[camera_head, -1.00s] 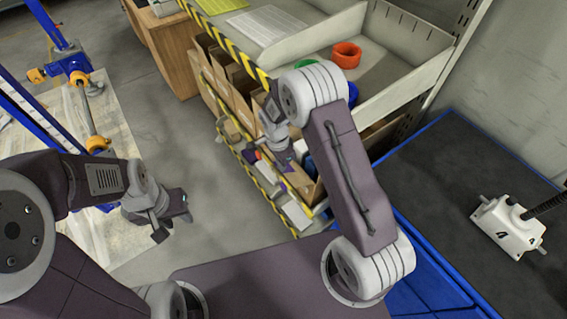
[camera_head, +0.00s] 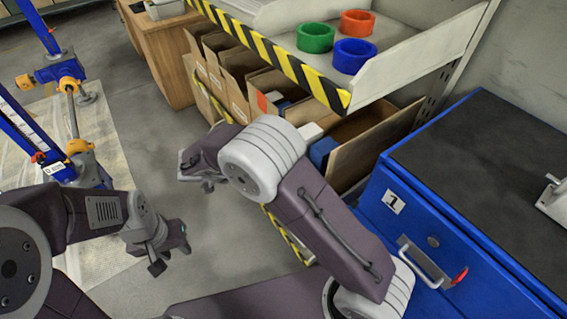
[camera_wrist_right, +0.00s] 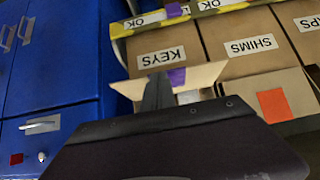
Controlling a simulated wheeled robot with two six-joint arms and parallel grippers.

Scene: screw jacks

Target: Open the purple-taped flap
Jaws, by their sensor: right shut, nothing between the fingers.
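In the right wrist view, a pale cardboard flap (camera_wrist_right: 205,76) with a purple tape strip (camera_wrist_right: 177,77) sticks out below a box labelled KEYS (camera_wrist_right: 166,56), whose lettering is upside down. My right gripper (camera_wrist_right: 158,92) is shut and empty. Its dark fingers stand in front of the flap and hide part of it; I cannot tell whether they touch. In the head view, my right gripper (camera_head: 207,186) is left of the shelf boxes, and the purple tape cannot be made out. My left gripper (camera_head: 172,256) is open and empty over the floor, away from the boxes.
Cardboard boxes (camera_head: 238,75) line the shelf under a yellow-black striped edge (camera_head: 285,60). Red, green and blue rings (camera_head: 354,55) lie on the shelf above. A blue drawer cabinet (camera_head: 430,215) stands right. A blue frame (camera_head: 75,130) stands left. Floor between is clear.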

